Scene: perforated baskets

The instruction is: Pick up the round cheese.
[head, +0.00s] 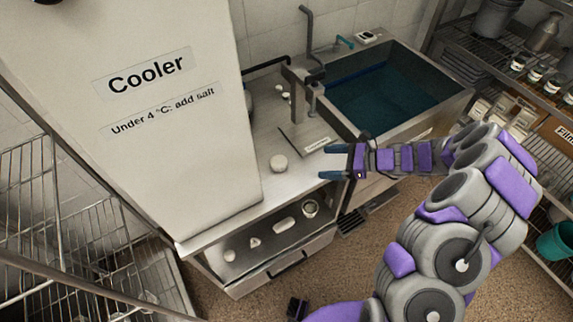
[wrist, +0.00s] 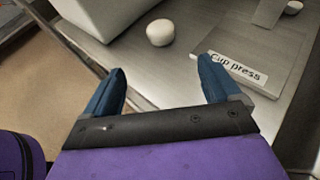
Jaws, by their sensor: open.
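A small round white cheese (head: 278,162) sits on the steel counter (head: 262,190) between the cooler and the sink. It also shows in the wrist view (wrist: 160,33), upright on the bare metal beyond my fingertips. My gripper (head: 325,162) is open and empty, to the right of the cheese and apart from it. In the wrist view my two blue fingers (wrist: 162,82) are spread wide, with the cheese ahead of the gap between them. Nothing hides the cheese.
A tall cooler (head: 190,150) stands left of the cheese. A plate labelled "Cup press" (wrist: 250,62) lies just right of it. A sink (head: 440,105) is behind my gripper. A lower shelf (head: 235,275) holds several small white items. Wire racks stand at both sides.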

